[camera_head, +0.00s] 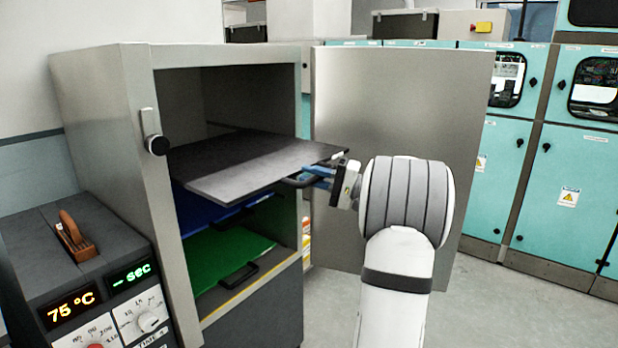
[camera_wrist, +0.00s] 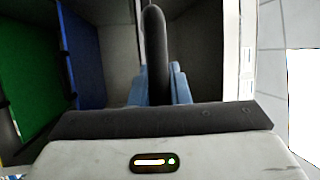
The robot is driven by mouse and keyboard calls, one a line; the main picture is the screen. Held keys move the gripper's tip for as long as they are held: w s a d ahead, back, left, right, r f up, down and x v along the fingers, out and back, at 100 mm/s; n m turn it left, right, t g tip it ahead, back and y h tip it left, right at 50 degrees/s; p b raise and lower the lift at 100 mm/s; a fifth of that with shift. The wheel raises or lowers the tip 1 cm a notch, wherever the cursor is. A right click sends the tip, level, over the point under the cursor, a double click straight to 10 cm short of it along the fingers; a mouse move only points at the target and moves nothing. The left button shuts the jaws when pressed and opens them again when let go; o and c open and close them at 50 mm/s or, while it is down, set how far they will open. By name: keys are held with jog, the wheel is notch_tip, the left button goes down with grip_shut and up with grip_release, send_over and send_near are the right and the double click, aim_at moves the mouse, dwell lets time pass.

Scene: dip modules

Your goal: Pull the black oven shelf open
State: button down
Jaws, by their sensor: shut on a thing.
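The black oven shelf (camera_head: 250,165) is the top shelf in the grey oven (camera_head: 128,130). It sticks out past the oven's front opening, its back part still inside. My gripper (camera_head: 312,178) is at the shelf's front right, with its blue fingers shut on the shelf's dark handle. In the wrist view the dark handle (camera_wrist: 155,50) stands upright between the blue fingers of my gripper (camera_wrist: 158,85). The exact finger contact is partly hidden by the handle.
The oven door (camera_head: 400,110) stands wide open on the right, behind my arm. Below are a blue shelf (camera_head: 205,212) and a green shelf (camera_head: 225,255) with a dark handle. A control panel (camera_head: 100,290) stands at the front left. Teal cabinets (camera_head: 560,190) line the back right.

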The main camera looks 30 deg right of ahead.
jog(key=c, duration=1.4)
grip_release()
jog(key=shift+w, duration=0.1)
jog(key=shift+o, duration=0.2)
jog(key=v, duration=0.8)
jog(key=shift+b, duration=0.3)
jog(key=shift+f, duration=0.1)
